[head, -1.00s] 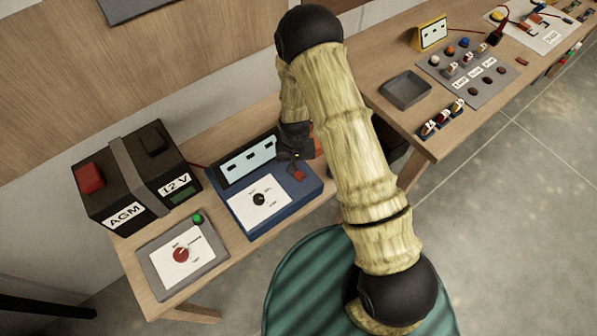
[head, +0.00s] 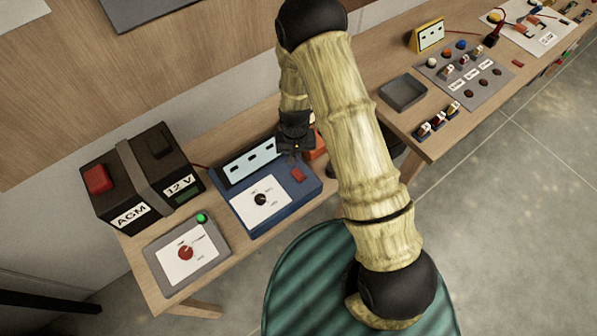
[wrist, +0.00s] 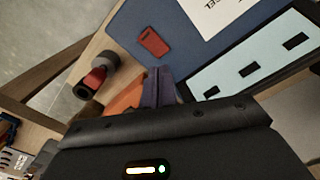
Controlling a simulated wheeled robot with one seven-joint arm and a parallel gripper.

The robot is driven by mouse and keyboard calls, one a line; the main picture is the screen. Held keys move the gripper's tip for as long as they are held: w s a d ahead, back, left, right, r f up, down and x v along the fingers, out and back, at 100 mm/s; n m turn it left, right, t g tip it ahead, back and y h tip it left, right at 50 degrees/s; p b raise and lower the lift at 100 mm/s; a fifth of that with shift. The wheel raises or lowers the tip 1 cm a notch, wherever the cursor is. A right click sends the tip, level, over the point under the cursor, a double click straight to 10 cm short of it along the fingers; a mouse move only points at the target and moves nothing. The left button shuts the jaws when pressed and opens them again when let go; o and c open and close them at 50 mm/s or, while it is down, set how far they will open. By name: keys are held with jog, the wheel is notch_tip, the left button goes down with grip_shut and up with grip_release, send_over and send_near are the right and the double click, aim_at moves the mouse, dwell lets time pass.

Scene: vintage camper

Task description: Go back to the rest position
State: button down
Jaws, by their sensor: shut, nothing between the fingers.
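My gripper (head: 291,152) is shut and empty. It hangs above the back right part of the blue device (head: 272,217), apart from the red rocker switch (head: 298,174) on it. In the wrist view the closed fingers (wrist: 160,75) point toward that red switch (wrist: 153,42), with a gap between. The blue device has a pale display (head: 249,162) and a black dial (head: 260,199). My arm crosses the middle of the head view, its upper joint high at the top.
A black AGM 12 V battery (head: 150,165) stands at the left of the wooden bench. A grey panel (head: 158,262) with a red dial and green light (head: 202,218) lies in front. A grey tray (head: 402,92) and a switch panel (head: 484,97) sit on the right bench.

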dwell(0.5)
jog(key=s+d+r+t+b, duration=0.1)
jog(key=s+d+r+b, duration=0.1)
jog(key=d+r, duration=0.35)
jog(key=s+d+r+b, duration=0.1)
jog(key=d+r, duration=0.1)
jog(key=r, duration=0.6)
jog(key=s+d+r+t+b, duration=0.1)
jog(key=s+d+r+b, duration=0.1)
jog(key=s+d+r, duration=0.4)
jog(key=s, duration=0.3)
jog(key=shift+s+r+m+t+b, duration=0.3)
jog(key=shift+m+b, duration=0.05)
jog(key=shift+m, duration=0.05)
jog(key=shift+w, duration=0.1)
